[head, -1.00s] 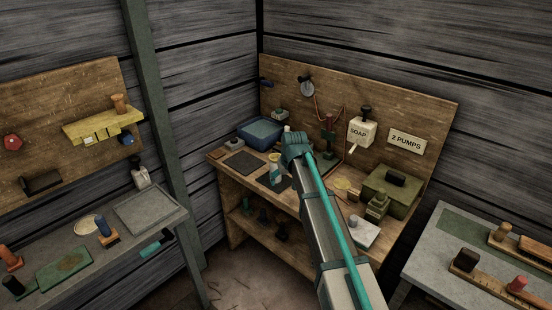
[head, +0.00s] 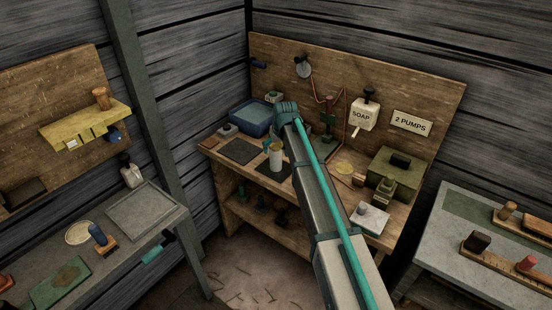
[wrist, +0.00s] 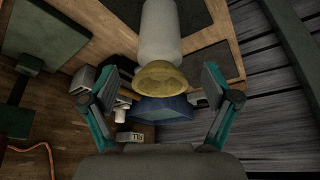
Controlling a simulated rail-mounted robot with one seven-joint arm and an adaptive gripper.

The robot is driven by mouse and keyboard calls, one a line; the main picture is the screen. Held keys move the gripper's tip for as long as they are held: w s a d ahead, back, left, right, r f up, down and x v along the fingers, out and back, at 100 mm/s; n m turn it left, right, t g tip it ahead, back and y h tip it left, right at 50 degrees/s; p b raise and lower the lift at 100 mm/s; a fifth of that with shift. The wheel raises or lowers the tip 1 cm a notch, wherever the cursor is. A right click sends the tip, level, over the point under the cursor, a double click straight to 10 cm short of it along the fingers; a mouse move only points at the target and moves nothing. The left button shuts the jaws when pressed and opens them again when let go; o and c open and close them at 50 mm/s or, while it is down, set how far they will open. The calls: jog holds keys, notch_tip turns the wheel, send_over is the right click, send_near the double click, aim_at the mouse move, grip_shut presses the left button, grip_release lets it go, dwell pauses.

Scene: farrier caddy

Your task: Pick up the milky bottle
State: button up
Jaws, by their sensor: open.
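The milky bottle (wrist: 161,35) is a pale, whitish cylinder with a wide yellow top (wrist: 158,80). In the wrist view it lies between the spread fingers of my gripper (wrist: 158,76), with a gap on each side. My gripper is open and holds nothing. In the head view the bottle (head: 276,160) stands upright on a dark mat (head: 263,168) on the wooden bench. A teal finger shows beside its top there; my arm hides most of the gripper.
A blue tub (head: 250,119) stands behind the bottle on the bench. A green box (head: 397,172), a pale block (head: 369,218) and a soap dispenser (head: 363,113) are to the right. A dark flat pad (head: 239,151) lies left of the bottle.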

jog(key=shift+p+x, duration=1.15)
jog(key=shift+x, duration=1.45)
jog(key=shift+s, duration=0.1)
jog(key=c, duration=1.5)
jog(key=shift+r, duration=0.2)
jog(key=shift+r+b, duration=0.6)
jog(key=shift+b, duration=0.05)
jog(key=s+d+r+b, duration=0.1)
jog(key=r, duration=0.1)
jog(key=s+r, duration=0.1)
jog(key=r, duration=0.1)
jog(key=s+d+r+b, duration=0.1)
jog(key=s+r, duration=0.1)
jog(key=shift+d+r+b, duration=0.2)
jog(key=shift+d+b, duration=0.15)
jog(key=s+d+r, duration=0.1)
jog(key=s, duration=0.1)
jog(key=s+d+r+b, duration=0.1)
jog(key=s+d+r, duration=0.1)
jog(key=s, duration=0.1)
jog(key=s+d+r+b, duration=0.1)
jog(key=s+d+r, duration=0.1)
jog(key=shift+s+d, duration=0.15)
jog(key=shift+s, duration=0.1)
